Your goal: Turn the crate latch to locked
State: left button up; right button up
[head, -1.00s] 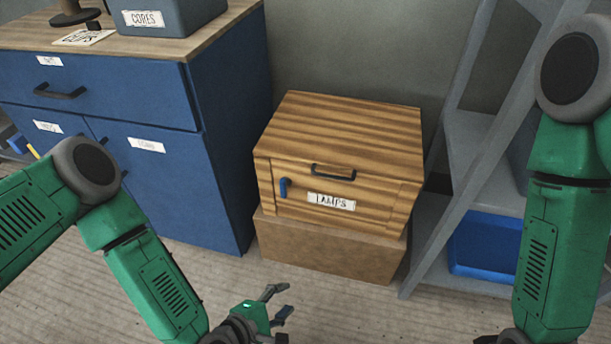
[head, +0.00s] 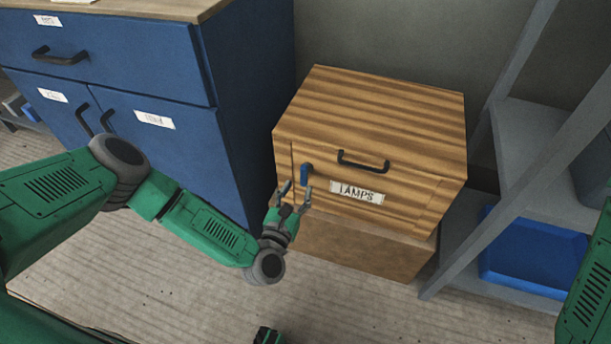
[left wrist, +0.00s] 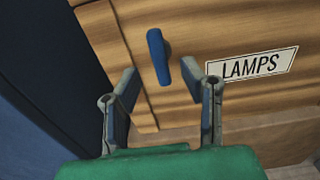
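The wooden crate (head: 375,122) with the LAMPS label (head: 357,191) stands on a plain brown box. Its blue latch (head: 304,174) is on the left of the crate's front and hangs roughly upright in the head view. In the left wrist view the latch (left wrist: 159,56) is slightly tilted and lies ahead of and between the two fingertips. My left gripper (head: 296,190) is open and empty in front of the latch; the fingers (left wrist: 167,82) stand apart on either side. Whether a finger touches the latch I cannot tell.
A black handle (head: 363,161) sits on the crate front, right of the latch. The blue cabinet (head: 240,110) stands close on the left. A grey shelf (head: 520,150) with a blue bin (head: 535,255) is on the right.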

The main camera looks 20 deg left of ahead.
aim_at(303, 177)
pick_arm(q)
jog(key=w+b, duration=0.1)
jog(key=w, duration=0.3)
jog(key=shift+w+a, duration=0.1)
jog(key=shift+w, duration=0.8)
jog(key=shift+d, duration=0.2)
jog(key=shift+a, duration=0.1)
grip_shut()
